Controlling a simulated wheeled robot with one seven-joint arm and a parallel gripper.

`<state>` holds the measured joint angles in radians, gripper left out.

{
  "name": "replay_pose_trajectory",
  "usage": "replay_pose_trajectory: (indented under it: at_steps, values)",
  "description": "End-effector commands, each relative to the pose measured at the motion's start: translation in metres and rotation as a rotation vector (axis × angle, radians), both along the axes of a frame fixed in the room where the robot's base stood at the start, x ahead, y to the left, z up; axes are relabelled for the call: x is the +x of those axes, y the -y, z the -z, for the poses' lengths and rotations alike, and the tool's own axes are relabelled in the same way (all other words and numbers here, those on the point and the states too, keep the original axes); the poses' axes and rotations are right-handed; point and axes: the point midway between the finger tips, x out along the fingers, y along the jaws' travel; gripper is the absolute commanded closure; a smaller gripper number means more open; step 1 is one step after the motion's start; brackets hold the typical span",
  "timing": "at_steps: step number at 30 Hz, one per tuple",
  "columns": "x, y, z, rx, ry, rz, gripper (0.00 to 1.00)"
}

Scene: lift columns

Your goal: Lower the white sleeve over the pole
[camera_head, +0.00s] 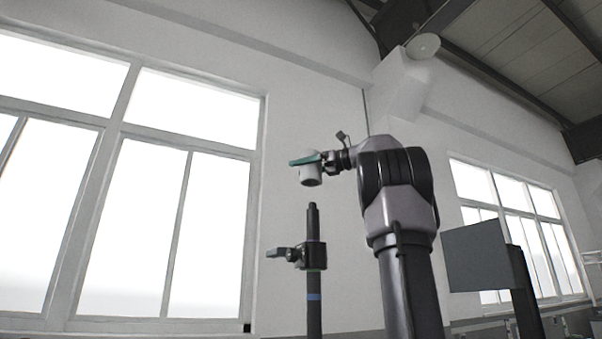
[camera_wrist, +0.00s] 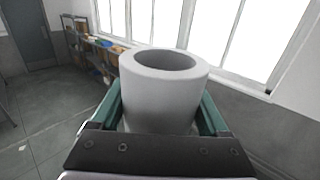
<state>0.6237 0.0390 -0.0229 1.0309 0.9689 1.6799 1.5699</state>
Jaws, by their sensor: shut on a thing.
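The white sleeve (camera_head: 311,174) is a short hollow cylinder held above the dark pole (camera_head: 313,226) in the head view. In the wrist view the sleeve (camera_wrist: 163,92) stands between the green fingers, its round opening showing. My gripper (camera_head: 306,160) is shut on the sleeve; its fingers also show in the wrist view (camera_wrist: 160,112). The sleeve looks roughly upright, with a clear gap between its lower end and the pole's narrower top. The pole stands upright, with a black clamp and a blue band lower down. The pole is not visible in the wrist view.
A black clamp (camera_head: 297,255) juts left from the pole. A dark flat panel (camera_head: 475,257) stands at the right. Shelves with boxes (camera_wrist: 97,50) stand along the wall behind the sleeve in the wrist view. The air left of the pole is clear.

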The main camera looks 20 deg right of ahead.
Motion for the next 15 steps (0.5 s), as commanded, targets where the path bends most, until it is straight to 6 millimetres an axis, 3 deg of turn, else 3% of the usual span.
replay_pose_trajectory:
  at_steps: [15]
  values:
    - [0.0, -0.001, 0.042, 0.0, 0.0, 0.0, 0.9]
